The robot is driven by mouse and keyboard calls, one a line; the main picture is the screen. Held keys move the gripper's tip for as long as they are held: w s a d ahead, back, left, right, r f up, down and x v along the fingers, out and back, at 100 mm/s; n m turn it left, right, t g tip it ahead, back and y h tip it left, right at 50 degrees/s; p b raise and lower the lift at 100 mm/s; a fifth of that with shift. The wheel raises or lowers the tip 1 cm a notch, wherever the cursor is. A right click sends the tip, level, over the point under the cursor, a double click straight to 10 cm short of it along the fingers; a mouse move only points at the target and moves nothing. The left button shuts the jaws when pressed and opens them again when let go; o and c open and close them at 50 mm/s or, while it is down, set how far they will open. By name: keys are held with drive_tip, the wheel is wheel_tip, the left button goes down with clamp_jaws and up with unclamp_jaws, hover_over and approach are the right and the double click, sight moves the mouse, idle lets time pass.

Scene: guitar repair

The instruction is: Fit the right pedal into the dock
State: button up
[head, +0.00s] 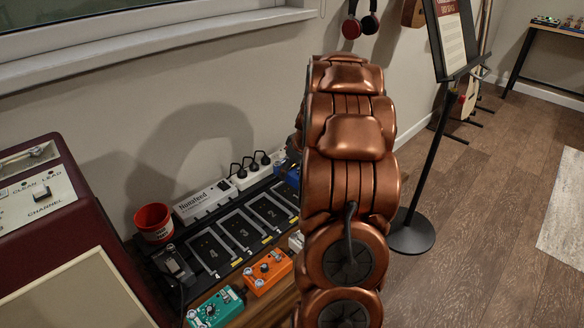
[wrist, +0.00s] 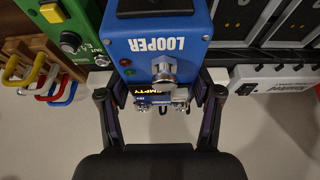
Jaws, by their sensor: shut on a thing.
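A blue pedal marked LOOPER (wrist: 163,48) fills the upper middle of the wrist view, with a metal footswitch and a small lit display. My gripper (wrist: 160,98) has one finger on each side of the pedal and is shut on it. In the head view my copper arm hides the gripper; a bit of blue (head: 293,178) shows at the arm's left edge. The dock (head: 228,240) is a black board with outlined bays; numbers 4, 3 and 2 are readable, and its right end is hidden by my arm. An orange pedal (head: 268,271) and a teal pedal (head: 215,308) lie in front of the dock.
A white power strip (head: 203,200) with black plugs runs behind the dock. A red cup (head: 154,222) stands at its left, beside a maroon amplifier (head: 75,240). A green pedal (wrist: 62,30) and coloured cables (wrist: 45,85) lie left of the blue pedal in the wrist view.

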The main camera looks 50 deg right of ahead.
drive_tip(key=shift+f+b, duration=0.95)
drive_tip(key=shift+f, duration=1.65)
drive_tip(key=shift+f+b, duration=0.55)
idle(0.4)
drive_tip(key=o, duration=1.5)
drive_tip(key=shift+o, duration=0.3)
drive_tip(key=shift+o, duration=0.5)
drive_tip(key=shift+r+p, duration=1.2)
drive_tip(key=shift+r, duration=2.8)
